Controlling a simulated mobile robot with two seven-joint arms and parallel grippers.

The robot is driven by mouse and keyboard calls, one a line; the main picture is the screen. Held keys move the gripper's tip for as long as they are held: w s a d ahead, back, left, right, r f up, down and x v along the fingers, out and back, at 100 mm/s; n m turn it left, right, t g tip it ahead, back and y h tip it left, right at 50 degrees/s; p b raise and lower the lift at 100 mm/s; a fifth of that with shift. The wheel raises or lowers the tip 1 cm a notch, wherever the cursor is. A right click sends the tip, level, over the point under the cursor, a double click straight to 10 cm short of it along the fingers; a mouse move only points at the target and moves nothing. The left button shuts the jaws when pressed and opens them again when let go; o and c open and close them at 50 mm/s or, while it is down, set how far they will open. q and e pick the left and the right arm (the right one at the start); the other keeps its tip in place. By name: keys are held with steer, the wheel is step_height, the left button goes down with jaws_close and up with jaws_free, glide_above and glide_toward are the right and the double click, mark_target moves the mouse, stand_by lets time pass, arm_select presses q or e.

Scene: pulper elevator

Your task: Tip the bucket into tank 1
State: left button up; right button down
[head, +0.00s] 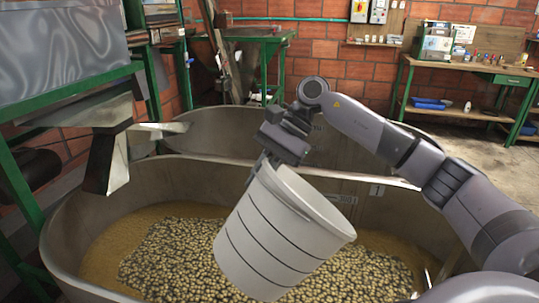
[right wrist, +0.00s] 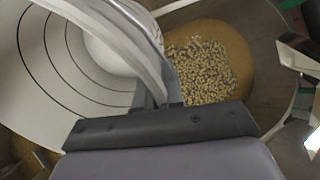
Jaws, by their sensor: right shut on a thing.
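The white bucket (head: 275,240) with dark rings hangs tilted over the near tank, its mouth turned to the upper right. My right gripper (head: 268,160) is shut on the bucket's upper-left rim. The right wrist view shows the ringed bucket wall (right wrist: 40,65) close to my right gripper (right wrist: 165,105). Only part of the inside shows, pale; I cannot tell whether anything is in it. The near metal tank (head: 75,230) holds a bed of yellowish beans, also seen in the right wrist view (right wrist: 205,70). My left gripper is not in view.
A second metal tank (head: 225,130) stands behind the near one. A metal chute (head: 108,150) and green frame (head: 22,190) stand at the left. A green workbench (head: 465,72) is at the back right against the brick wall, with open floor before it.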

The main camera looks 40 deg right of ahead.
steer(key=h, duration=0.1)
steer(key=a+f+h+p, duration=0.1)
steer(key=a+h+p, duration=0.1)
steer(key=shift+w+a+f+g+h, duration=0.2)
steer(key=shift+w+f+g+h, duration=0.1)
steer(key=shift+h, duration=0.1)
steer(key=f+h, duration=0.2)
steer(key=f, duration=0.1)
steer(key=f+h+b, duration=0.1)
steer(key=f+h, duration=0.1)
steer(key=f, duration=0.1)
steer(key=shift+d+f+g, duration=0.2)
steer(key=shift+f+g, duration=0.2)
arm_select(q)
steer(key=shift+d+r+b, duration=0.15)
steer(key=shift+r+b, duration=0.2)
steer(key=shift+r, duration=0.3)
arm_select(e)
steer(key=shift+d+f+h, duration=0.1)
steer(key=shift+f+h, duration=0.3)
steer(key=shift+f, duration=0.25)
steer(key=shift+s, duration=0.1)
